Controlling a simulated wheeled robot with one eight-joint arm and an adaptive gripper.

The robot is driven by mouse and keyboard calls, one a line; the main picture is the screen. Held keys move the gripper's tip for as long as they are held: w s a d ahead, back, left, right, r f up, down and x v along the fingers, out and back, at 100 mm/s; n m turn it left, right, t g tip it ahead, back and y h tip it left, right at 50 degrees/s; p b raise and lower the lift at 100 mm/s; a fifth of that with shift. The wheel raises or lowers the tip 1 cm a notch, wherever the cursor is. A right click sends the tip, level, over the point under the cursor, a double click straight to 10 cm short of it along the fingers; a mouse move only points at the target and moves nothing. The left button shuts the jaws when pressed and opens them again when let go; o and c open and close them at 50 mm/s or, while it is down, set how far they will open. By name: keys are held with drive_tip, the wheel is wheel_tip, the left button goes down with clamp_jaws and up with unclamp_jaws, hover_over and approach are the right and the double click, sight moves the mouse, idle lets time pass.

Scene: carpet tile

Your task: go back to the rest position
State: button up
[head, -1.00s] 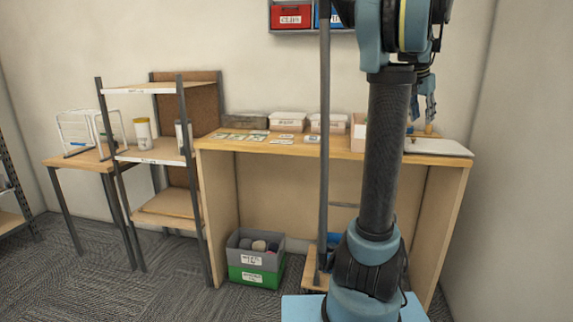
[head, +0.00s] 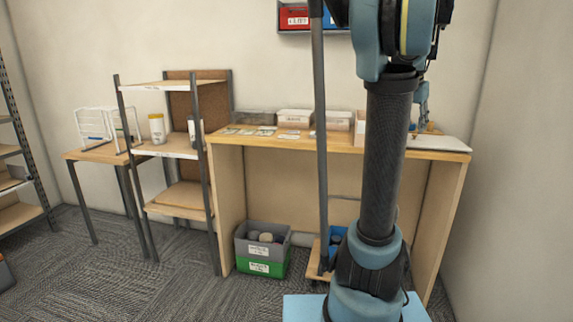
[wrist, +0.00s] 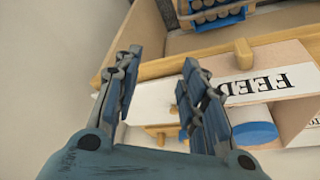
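My gripper (head: 422,103) hangs over the right end of the wooden bench (head: 440,152) in the head view, partly hidden behind my arm. In the wrist view, the two blue fingers of my gripper (wrist: 160,62) stand apart with nothing held between them. A white panel (wrist: 160,101) shows behind the fingers. A blue round thing (wrist: 254,133) is inside or beside that box; I cannot tell which.
White bins (head: 294,117) and flat cards stand on the bench. A grey-and-green crate stack (head: 262,252) is on the carpet below. A shelf rack (head: 180,152) and a small table (head: 95,153) stand left. Carpet is open at front left; a wall is close on the right.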

drive_tip(key=s+a+f+n+y, duration=0.3)
drive_tip(key=s+a+f+n, duration=0.6)
drive_tip(key=s+a+f, duration=1.7)
drive_tip(key=shift+s+a+f+n, duration=0.25)
drive_tip(key=shift+s+f+n, duration=0.2)
drive_tip(key=shift+f, duration=0.45)
